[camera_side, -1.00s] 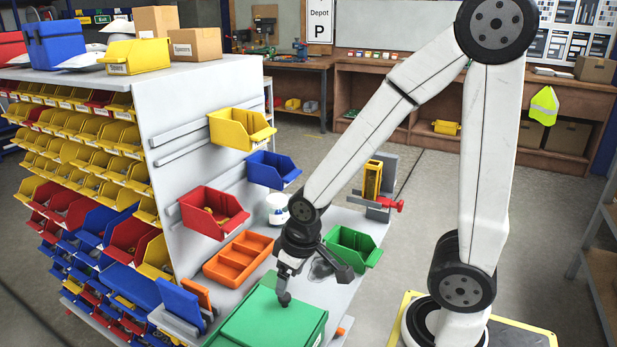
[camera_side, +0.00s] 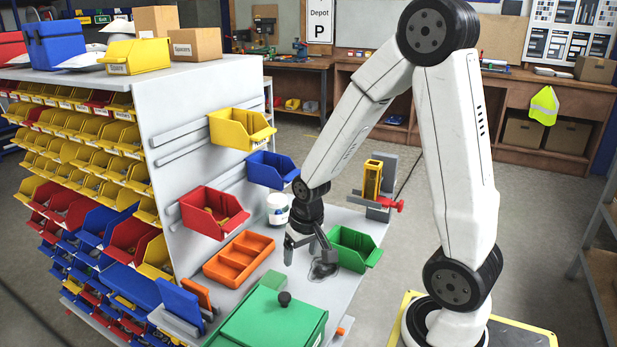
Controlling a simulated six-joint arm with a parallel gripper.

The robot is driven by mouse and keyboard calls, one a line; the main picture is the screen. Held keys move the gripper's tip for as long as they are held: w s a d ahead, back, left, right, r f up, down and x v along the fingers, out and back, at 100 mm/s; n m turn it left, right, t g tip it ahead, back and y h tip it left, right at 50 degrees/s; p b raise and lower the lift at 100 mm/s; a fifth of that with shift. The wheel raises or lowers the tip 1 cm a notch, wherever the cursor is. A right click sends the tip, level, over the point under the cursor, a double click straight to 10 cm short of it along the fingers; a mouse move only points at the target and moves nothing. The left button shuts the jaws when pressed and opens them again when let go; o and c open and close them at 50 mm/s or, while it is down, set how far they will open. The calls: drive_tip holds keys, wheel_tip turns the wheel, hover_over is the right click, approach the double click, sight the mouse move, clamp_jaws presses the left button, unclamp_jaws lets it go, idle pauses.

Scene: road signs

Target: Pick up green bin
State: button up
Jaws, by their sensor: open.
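A green open bin (camera_side: 355,248) stands at the right edge of the grey work surface. A green lidded box (camera_side: 270,322) with a black knob (camera_side: 284,298) lies at the front of the same surface. My gripper (camera_side: 307,260) points down above the surface, between the orange tray and the green bin. Its two fingers are spread apart, with nothing visible between them. It is left of the green bin, and its right finger is near the bin's left side. Contact is not clear from this view.
An orange divided tray (camera_side: 239,258) lies left of my gripper, and a white tub (camera_side: 278,208) stands behind it. A grey item (camera_side: 323,271) lies below the fingers. Red (camera_side: 213,212), yellow (camera_side: 241,128) and blue (camera_side: 272,169) bins hang on the panel. A yellow-and-red fixture (camera_side: 378,187) stands behind the green bin.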

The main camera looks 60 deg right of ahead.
drive_tip(key=s+d+f+m+g, duration=0.1)
drive_tip(key=d+f+m, duration=0.1)
drive_tip(key=d+m, duration=0.35)
drive_tip(key=s+d+f+m, duration=0.1)
drive_tip(key=d+f+m, duration=0.15)
drive_tip(key=d, duration=0.65)
drive_tip(key=m+g, duration=0.1)
drive_tip(key=m, duration=0.5)
hover_over(374, 256)
drive_tip(key=shift+y, duration=0.3)
drive_tip(key=f, duration=0.6)
drive_tip(key=shift+s+d, duration=0.1)
drive_tip(key=shift+s, duration=0.1)
drive_tip(key=shift+f, duration=0.1)
drive_tip(key=shift+f, duration=1.2)
drive_tip(key=shift+w+f, duration=0.15)
drive_tip(key=shift+f, duration=2.4)
clamp_jaws()
